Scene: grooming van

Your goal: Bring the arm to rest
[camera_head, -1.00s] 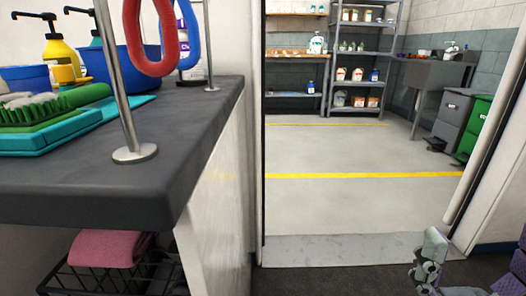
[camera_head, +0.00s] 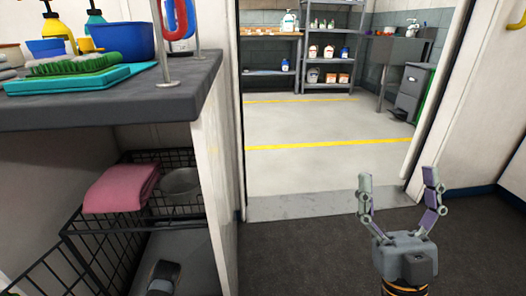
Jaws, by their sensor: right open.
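My right gripper (camera_head: 397,190) stands at the lower right of the head view with its fingers pointing up. Its two fingers are spread apart and nothing is between them. It is in front of the doorway, with the dark floor behind and below it, and touches nothing that I can see. My left gripper is not in the picture.
A dark counter (camera_head: 130,108) at the left holds a green brush (camera_head: 75,64), a teal tray (camera_head: 70,82) and a blue bowl (camera_head: 125,40). The doorway floor (camera_head: 310,165) is clear.

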